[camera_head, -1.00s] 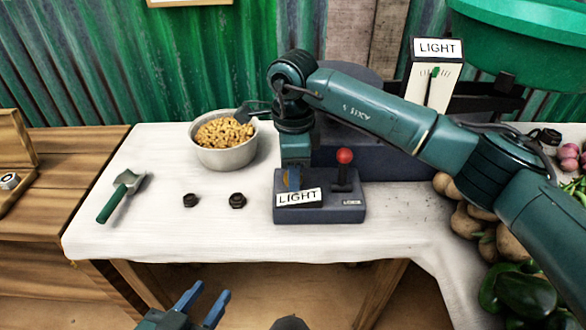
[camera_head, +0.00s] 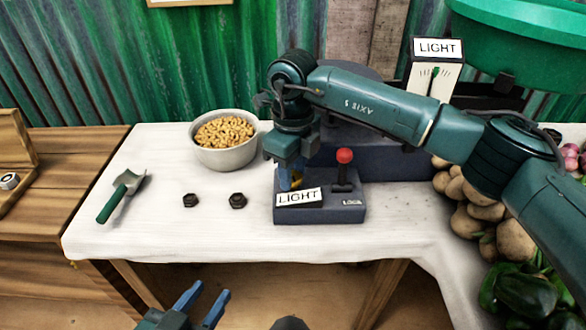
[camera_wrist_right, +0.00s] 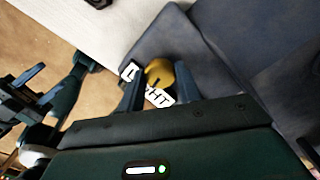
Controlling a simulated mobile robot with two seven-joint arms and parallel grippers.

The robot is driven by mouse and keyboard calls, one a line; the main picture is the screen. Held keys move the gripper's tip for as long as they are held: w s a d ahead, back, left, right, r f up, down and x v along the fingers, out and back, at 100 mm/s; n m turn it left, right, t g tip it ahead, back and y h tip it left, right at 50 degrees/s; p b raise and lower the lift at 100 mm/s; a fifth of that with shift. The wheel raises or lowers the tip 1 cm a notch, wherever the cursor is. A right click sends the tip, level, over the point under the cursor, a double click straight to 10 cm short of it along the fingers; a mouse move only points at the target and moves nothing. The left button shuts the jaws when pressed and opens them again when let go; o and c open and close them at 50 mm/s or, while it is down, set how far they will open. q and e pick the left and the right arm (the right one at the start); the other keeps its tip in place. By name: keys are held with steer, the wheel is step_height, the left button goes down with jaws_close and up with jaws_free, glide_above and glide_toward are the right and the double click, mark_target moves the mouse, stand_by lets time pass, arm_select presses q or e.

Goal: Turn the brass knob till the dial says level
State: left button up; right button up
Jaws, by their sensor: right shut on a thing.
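The brass knob (camera_wrist_right: 158,72) shows between my right fingers in the right wrist view. In the head view only a little of it shows, at the left of the dark control box (camera_head: 345,214). My right gripper (camera_head: 291,180) points down and is shut on the knob. A second LIGHT plate (camera_head: 298,197) is on the box front. My left gripper (camera_head: 205,306) is open and empty at the bottom edge.
A red-topped lever (camera_head: 344,157) stands right beside the knob. A bowl of nuts (camera_head: 225,154), two dark nuts (camera_head: 190,200) and a green scoop (camera_head: 118,196) are on the left of the table. Potatoes (camera_head: 478,228) and peppers (camera_head: 525,292) crowd the right.

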mark_target(293, 176)
steer(key=shift+m, duration=0.4)
steer(key=o, duration=1)
step_height(293, 176, up, 13)
steer(key=p, duration=0.1)
steer(key=shift+r, duration=0.1)
stand_by(0.3)
